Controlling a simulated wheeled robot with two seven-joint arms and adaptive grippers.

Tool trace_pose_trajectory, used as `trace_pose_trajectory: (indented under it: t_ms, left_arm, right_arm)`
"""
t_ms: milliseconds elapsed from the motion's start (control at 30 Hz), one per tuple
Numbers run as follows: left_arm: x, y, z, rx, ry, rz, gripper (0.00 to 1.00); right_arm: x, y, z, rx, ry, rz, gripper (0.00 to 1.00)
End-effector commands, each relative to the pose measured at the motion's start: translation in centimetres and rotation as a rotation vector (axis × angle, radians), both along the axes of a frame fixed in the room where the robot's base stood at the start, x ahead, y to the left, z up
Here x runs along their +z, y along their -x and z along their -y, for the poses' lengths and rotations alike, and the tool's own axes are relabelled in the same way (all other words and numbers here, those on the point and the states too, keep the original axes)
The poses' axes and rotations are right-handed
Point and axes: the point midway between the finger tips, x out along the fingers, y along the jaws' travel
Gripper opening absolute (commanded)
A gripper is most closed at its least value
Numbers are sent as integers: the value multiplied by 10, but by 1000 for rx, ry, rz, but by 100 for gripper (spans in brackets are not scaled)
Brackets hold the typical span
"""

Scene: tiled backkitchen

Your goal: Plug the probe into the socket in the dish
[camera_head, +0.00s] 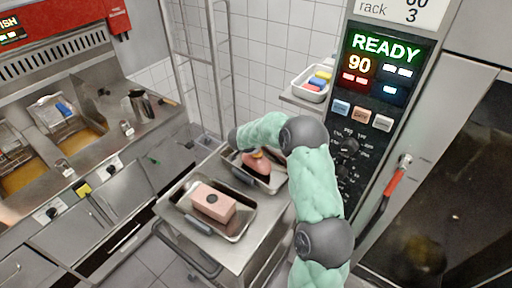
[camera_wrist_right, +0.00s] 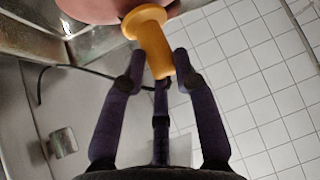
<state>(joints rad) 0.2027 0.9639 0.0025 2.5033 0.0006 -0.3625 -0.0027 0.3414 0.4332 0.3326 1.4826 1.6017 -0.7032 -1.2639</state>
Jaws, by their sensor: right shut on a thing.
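The yellow probe (camera_wrist_right: 152,45) has a round flange at its far end. My right gripper (camera_wrist_right: 158,75) is shut on its handle in the right wrist view. The flange is against or close in front of a pink surface (camera_wrist_right: 95,10); I cannot tell whether they touch. In the head view my right gripper (camera_head: 255,158) is small and partly hidden by my arm, over the rear metal dish (camera_head: 272,184), where a reddish-pink thing shows. The front metal dish (camera_head: 238,232) holds a pink block (camera_head: 222,206) with a dark round spot on top, possibly the socket. My left gripper is out of view.
Both dishes stand on a steel table (camera_head: 258,246). A dark cable (camera_wrist_right: 70,68) curves beside the gripper. A control panel (camera_head: 375,75) reading READY 90 and an oven door with a red handle (camera_head: 392,185) stand right. Fryers (camera_head: 85,140) are left. A white bin (camera_head: 312,92) sits behind.

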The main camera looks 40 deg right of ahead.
Motion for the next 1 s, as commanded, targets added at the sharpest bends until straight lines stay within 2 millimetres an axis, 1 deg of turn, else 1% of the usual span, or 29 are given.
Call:
trace_pose_trajectory:
  t_ms: [33, 167, 767, 1000]
  left_arm:
    - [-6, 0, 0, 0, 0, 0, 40]
    - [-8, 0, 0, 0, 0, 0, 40]
    - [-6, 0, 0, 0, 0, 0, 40]
    - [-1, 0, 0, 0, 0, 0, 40]
  right_arm:
    - [-4, 0, 0, 0, 0, 2, 0]
    - [-5, 0, 0, 0, 0, 2, 0]
    - [-5, 0, 0, -1, 1, 1, 0]
    - [-4, 0, 0, -1, 0, 0, 0]
